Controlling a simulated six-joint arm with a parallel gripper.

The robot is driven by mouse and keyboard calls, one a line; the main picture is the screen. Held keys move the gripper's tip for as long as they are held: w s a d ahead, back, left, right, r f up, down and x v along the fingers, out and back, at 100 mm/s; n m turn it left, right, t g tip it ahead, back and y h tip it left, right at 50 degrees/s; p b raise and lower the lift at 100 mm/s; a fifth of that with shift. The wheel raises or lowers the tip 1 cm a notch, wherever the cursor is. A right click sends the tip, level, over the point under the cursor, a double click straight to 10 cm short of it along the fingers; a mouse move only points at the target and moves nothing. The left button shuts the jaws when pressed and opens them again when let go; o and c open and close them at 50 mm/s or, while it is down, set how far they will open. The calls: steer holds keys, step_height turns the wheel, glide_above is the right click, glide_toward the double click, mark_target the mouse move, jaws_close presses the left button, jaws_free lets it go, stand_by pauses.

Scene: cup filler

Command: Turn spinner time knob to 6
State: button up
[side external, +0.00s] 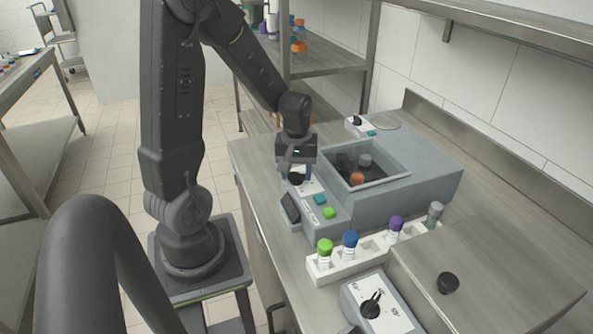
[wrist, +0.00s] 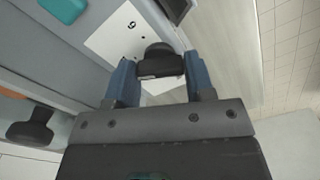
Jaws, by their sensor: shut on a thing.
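The spinner (side external: 430,182) is a grey box with an open well on the bench. Its black time knob (side external: 296,179) sits on a white dial plate at the near left panel. My gripper (side external: 298,172) is over that panel, pointing down. In the wrist view the black knob (wrist: 160,62) is between the two blue fingers of my gripper (wrist: 160,75), which are shut on it. A digit shows on the white dial plate (wrist: 108,42); I cannot tell whether it is a 6 or a 9. The knob's pointer is hidden.
A teal button (side external: 320,199), a green button (side external: 329,213) and a dark screen (side external: 290,207) are beside the knob. Another knob (side external: 357,121) is at the spinner's back. A white rack (side external: 345,268) with capped tubes and another black dial (side external: 371,304) stand in front. A shelf is behind.

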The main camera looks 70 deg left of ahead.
mark_target(297, 173)
steer(key=m, duration=1.2)
steer(key=shift+m, duration=0.4)
stand_by(0.3)
steer(key=o, duration=0.9)
step_height(297, 173, up, 14)
steer(key=shift+f, duration=0.1)
